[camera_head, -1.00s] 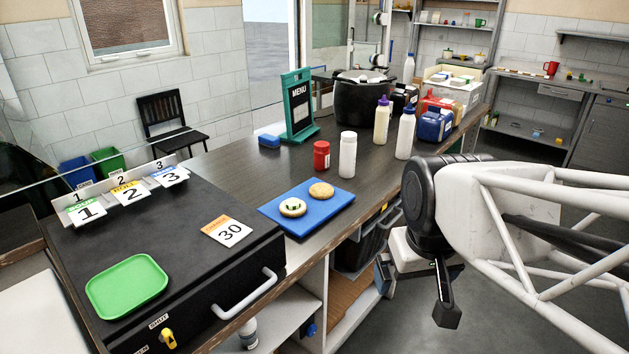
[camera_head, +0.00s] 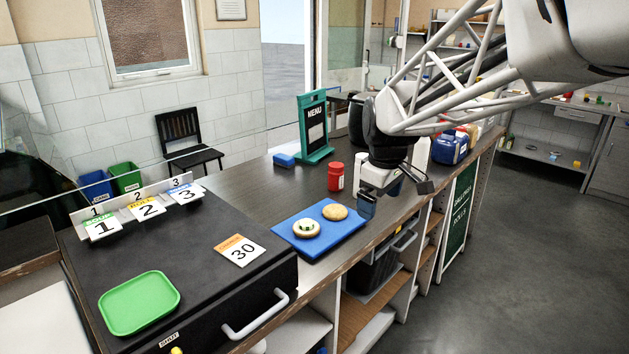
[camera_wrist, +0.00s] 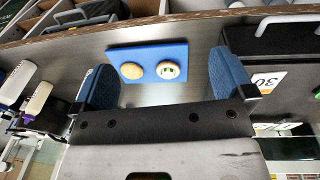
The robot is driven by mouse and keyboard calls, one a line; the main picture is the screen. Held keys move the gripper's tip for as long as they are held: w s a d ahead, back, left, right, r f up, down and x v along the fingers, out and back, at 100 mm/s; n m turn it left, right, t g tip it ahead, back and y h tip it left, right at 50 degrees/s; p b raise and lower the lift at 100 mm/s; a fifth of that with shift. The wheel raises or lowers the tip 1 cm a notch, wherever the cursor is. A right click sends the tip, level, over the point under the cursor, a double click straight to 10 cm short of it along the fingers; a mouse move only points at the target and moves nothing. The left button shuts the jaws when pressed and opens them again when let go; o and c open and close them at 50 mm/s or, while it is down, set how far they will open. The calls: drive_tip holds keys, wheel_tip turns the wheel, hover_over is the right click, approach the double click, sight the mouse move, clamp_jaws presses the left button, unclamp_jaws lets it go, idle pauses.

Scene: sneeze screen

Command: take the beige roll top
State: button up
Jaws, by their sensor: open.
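The beige roll top (camera_head: 335,212) lies on the right part of a blue board (camera_head: 345,237) on the dark counter. Beside it, to the left, is a roll bottom with green filling (camera_head: 306,228). My gripper (camera_head: 395,200) is above the counter, right of the board, open and empty. In the wrist view the roll top (camera_wrist: 132,70) and the filled bottom (camera_wrist: 168,70) lie on the board (camera_wrist: 189,54), seen in the gap between my gripper's blue-padded fingers (camera_wrist: 158,85). The gripper is apart from both.
A red jar (camera_head: 336,177) stands behind the board. A green menu stand (camera_head: 313,125) and a blue block (camera_head: 284,160) are farther back. A black case with a number 30 card (camera_head: 240,249) and green tray (camera_head: 139,302) is at left. Bottles stand behind my arm.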

drive_tip(key=w+a+f+n, duration=0.1)
drive_tip(key=w+f+n, duration=0.1)
drive_tip(key=w, duration=0.5)
drive_tip(key=w+a+f+n, duration=0.1)
drive_tip(key=w+f+n, duration=0.1)
drive_tip(key=w, duration=0.5)
drive_tip(key=n+g, duration=0.1)
drive_tip(key=n, duration=0.5)
hover_over(337, 207)
drive_tip(key=f, duration=0.9)
drive_tip(key=shift+s, duration=0.25)
drive_tip(key=shift+w+f, duration=0.15)
drive_tip(key=shift+w, duration=0.1)
drive_tip(key=shift+f, duration=0.1)
drive_tip(key=shift+f, duration=1.2)
drive_tip(key=shift+f, duration=0.1)
drive_tip(key=shift+f, duration=2.5)
drive_tip(key=shift+c, duration=0.2)
